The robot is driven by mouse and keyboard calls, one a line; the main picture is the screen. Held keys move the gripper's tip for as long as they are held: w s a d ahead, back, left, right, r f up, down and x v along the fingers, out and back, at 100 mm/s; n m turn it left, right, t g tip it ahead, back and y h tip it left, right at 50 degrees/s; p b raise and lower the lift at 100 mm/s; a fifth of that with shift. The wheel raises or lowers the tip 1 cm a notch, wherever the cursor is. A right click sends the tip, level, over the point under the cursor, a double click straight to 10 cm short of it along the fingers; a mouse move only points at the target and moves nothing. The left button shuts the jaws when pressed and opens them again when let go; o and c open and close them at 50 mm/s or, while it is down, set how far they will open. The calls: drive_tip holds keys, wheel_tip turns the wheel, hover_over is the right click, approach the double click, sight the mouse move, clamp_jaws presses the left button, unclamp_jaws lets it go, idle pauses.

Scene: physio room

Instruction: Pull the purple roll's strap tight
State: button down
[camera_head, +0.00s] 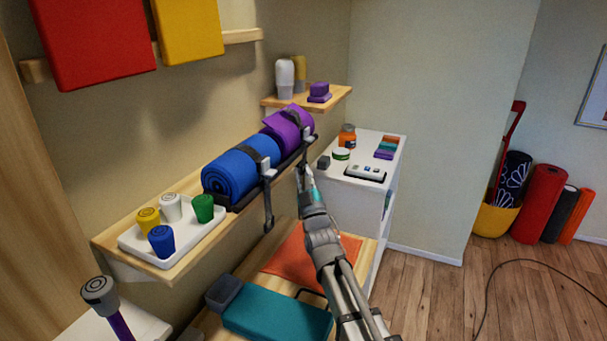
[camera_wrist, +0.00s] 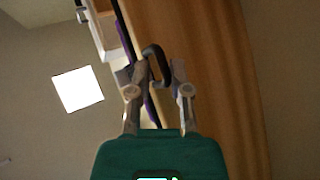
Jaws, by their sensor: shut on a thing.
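The purple roll (camera_head: 283,124) lies in a dark rack on the wooden wall shelf, at the right end behind the blue roll (camera_head: 236,172). A dark strap with a pale buckle (camera_head: 306,134) crosses it. My gripper (camera_head: 303,172) is just below and in front of the purple roll's buckle. In the wrist view, my gripper (camera_wrist: 154,72) is shut on a dark loop at the strap's end (camera_wrist: 157,64). The strap's run between buckle and fingers is partly hidden.
The blue roll's strap end (camera_head: 268,207) hangs below the shelf. A white tray (camera_head: 127,243) with several coloured putty pots stands at the shelf's near end. A white cabinet (camera_head: 398,150) with small items is to the right. A teal cushion (camera_head: 277,314) lies below.

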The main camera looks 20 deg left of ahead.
drive_tip(key=shift+s+a+f+b, duration=0.1)
drive_tip(key=shift+a+f+b, duration=0.05)
drive_tip(key=shift+f+b, duration=2.25)
drive_tip(key=shift+f, duration=0.2)
drive_tip(key=c, duration=0.8)
unclamp_jaws()
drive_tip(key=shift+o, duration=0.2)
drive_tip(key=shift+r+p, duration=0.25)
drive_tip(key=shift+p, duration=0.2)
